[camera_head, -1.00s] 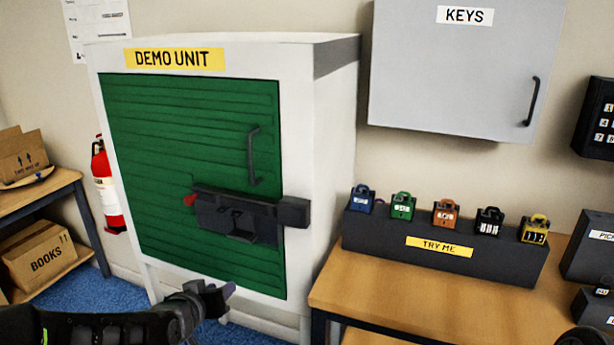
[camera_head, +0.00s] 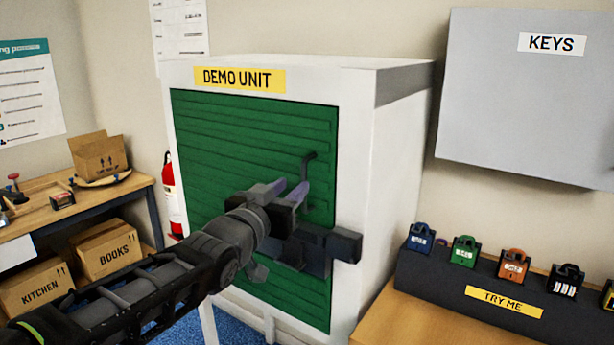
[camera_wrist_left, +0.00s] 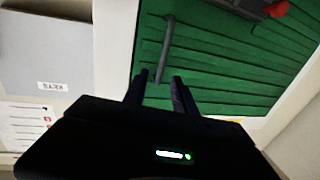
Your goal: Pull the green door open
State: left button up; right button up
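The green door (camera_head: 215,140) of the white cabinet is shut, its surface flush in the frame. Its dark bar handle (camera_head: 307,167) stands upright near the door's right edge. My left gripper (camera_head: 289,192) is in front of the door at the handle, with its fingers apart. In the left wrist view the handle (camera_wrist_left: 166,45) runs down toward the gap between the open fingertips (camera_wrist_left: 160,80); I cannot tell whether they touch it. A dark latch (camera_head: 317,250) crosses the door's right edge below, partly hidden by my left gripper. My right gripper is not in view.
A bench with padlocks on a dark TRY ME stand (camera_head: 430,278) is at the right. A grey KEYS cabinet (camera_head: 480,110) hangs above it. A wooden shelf with cartons (camera_head: 105,250) and a red extinguisher (camera_head: 172,195) are at the left.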

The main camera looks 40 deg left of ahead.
aim_at(303, 177)
pick_arm(q)
jog(key=p+x, duration=0.1)
jog(key=x, duration=0.6)
jog(key=shift+w+a+p, duration=0.1)
jog(key=shift+w+p, duration=0.05)
jog(key=shift+p, duration=0.15)
jog(key=shift+c, duration=0.3)
grip_shut()
dwell(0.8)
